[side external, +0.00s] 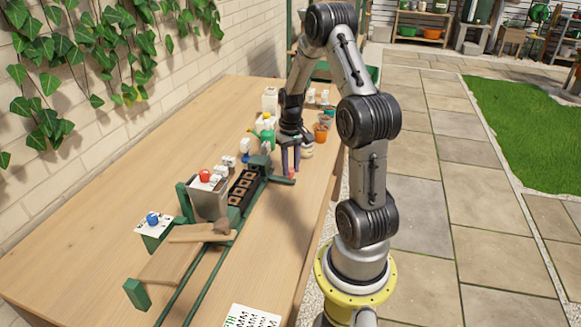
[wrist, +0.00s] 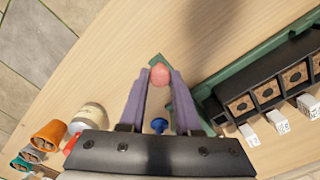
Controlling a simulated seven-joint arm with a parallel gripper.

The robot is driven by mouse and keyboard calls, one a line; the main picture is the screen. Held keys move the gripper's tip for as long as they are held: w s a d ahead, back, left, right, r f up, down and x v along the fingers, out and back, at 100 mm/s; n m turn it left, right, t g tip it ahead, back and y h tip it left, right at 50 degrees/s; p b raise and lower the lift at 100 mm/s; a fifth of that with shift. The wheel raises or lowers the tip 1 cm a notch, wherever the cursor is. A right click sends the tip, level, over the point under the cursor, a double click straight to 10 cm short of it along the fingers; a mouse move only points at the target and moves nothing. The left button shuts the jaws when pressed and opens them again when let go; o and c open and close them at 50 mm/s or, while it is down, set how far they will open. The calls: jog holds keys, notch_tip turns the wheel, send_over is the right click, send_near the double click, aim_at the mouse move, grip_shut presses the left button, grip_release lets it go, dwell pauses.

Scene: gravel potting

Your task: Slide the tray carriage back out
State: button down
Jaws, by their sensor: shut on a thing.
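The tray carriage (side external: 243,189) is a dark tray with square cells of brown fill, sitting on green rails beside a grey hopper. It also shows at the right of the wrist view (wrist: 270,92), along a green rail. My gripper (side external: 291,158) points down beside the rails' far end. In the wrist view its purple fingers (wrist: 160,78) are closed on a rounded pinkish-red knob (wrist: 160,73). A green piece shows just beyond the knob. The join between knob and carriage is not clearly visible.
The grey hopper (side external: 208,198) with a red knob stands left of the tray. A blue knob (side external: 152,218) sits on a white plate nearer the camera. Orange pots (wrist: 48,135) and a jar (wrist: 90,118) stand near my gripper. The table's right side is mostly clear.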

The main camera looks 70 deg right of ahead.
jog(key=c, duration=0.6)
grip_release()
notch_tip(320, 180, up, 14)
dwell(0.3)
